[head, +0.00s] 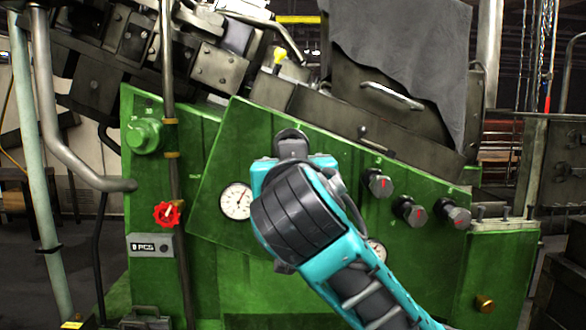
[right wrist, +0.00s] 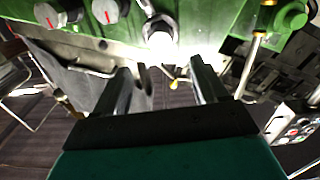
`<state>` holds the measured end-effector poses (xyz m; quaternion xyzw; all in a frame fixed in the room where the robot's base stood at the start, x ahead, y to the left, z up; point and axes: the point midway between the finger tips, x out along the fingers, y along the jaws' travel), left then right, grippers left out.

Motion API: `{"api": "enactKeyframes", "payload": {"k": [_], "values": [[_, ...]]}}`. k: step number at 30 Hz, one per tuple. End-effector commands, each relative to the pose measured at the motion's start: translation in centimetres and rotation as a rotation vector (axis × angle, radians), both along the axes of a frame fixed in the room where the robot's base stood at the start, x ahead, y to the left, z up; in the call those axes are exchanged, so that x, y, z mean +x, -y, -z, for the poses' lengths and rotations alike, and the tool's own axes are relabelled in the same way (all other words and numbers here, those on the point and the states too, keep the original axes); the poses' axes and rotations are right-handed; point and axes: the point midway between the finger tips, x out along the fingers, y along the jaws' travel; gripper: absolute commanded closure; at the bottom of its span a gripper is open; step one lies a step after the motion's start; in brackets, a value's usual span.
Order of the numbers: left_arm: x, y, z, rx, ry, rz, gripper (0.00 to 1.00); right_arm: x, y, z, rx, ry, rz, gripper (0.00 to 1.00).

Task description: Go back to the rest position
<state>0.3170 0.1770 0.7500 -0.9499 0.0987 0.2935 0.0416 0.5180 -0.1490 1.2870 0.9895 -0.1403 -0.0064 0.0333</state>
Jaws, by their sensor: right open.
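My right arm (head: 365,285), teal and black, comes in from the lower right in the head view. Its wrist (head: 300,215) is in front of the green machine panel (head: 330,160). The right gripper's fingers cannot be made out there. In the right wrist view the right gripper (right wrist: 160,72) has its two dark fingers spread apart, with nothing held between them. Part of the green machine and a bright glare lie beyond the fingertips. My left gripper is not in view.
The panel carries a white gauge (head: 236,201) left of my wrist and several red-marked knobs (head: 379,183) on its right. A second gauge (head: 376,250) is partly covered by my arm. A red valve wheel (head: 167,214) and green knob (head: 143,136) are at left.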

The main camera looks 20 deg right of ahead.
Motion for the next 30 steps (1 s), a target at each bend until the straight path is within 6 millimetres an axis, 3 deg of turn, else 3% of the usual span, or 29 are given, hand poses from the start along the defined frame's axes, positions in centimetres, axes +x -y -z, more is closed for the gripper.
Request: {"api": "enactKeyframes", "payload": {"k": [8,11,13,18,22,26,30], "values": [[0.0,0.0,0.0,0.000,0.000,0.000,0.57,0.1,0.0,0.2,-0.002,-0.004,-0.003,0.28],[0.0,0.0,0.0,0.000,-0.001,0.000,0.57,0.7,-0.2,1.8,-0.011,-0.033,-0.023,0.28],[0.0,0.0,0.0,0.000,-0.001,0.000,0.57,1.4,-0.4,3.9,-0.022,-0.071,-0.052,0.28],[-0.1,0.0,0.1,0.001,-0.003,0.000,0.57,3.1,-1.2,12.5,-0.053,-0.201,-0.169,0.28],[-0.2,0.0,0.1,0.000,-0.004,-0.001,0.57,3.1,-1.6,19.7,-0.058,-0.290,-0.257,0.28],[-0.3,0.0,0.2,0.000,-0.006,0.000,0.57,1.9,-1.7,26.8,-0.048,-0.367,-0.335,0.28],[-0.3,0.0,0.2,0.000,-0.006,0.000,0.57,-0.9,-1.5,34.2,-0.026,-0.438,-0.400,0.28]]}}
